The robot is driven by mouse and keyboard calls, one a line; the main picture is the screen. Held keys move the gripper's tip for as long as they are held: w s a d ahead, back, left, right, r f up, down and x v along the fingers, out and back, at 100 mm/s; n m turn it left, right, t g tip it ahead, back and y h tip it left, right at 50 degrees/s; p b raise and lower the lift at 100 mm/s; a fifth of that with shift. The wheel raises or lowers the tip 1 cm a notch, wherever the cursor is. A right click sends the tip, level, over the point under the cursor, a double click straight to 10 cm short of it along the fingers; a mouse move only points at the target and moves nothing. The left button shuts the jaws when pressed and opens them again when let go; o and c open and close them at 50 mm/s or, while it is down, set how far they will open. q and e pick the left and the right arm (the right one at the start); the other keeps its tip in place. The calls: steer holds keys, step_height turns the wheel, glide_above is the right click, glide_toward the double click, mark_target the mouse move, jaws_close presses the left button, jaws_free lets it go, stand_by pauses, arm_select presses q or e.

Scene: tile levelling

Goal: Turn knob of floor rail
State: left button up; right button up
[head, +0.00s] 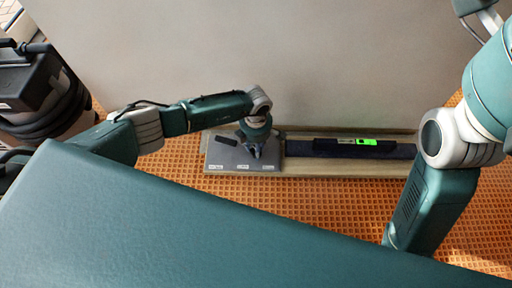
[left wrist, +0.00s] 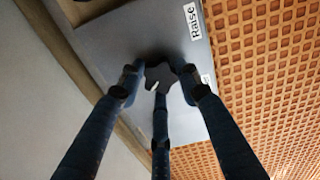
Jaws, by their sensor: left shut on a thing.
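The floor rail (head: 300,170) is a long pale wooden strip lying on the floor along the wall. A grey plate (head: 215,160) with small white labels sits at its left end. In the left wrist view the plate (left wrist: 190,75) shows a label reading "Raise". A dark lobed knob (left wrist: 162,77) stands on the plate. My left gripper (head: 257,152) is over the plate, its three dark fingers (left wrist: 160,90) shut around the knob. In the head view the gripper hides most of the knob. My right arm shows at the right, but its gripper is out of view.
A black spirit level (head: 325,142) with a bright green display (head: 367,142) lies along the dark middle of the rail. A plain wall (head: 330,70) rises behind it. Orange grid-patterned flooring (head: 330,207) lies in front. A dark machine with coiled hose (head: 35,90) stands at left.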

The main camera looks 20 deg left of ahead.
arm_select(q)
steer(key=shift+s+a+f, duration=0.1)
steer(key=shift+a, duration=0.3)
steer(key=o, duration=1)
steer(key=shift+o, duration=0.8)
steer(key=shift+d, duration=0.15)
steer(key=shift+r, duration=0.4)
step_height(320, 180, up, 11)
steer(key=shift+r, duration=0.15)
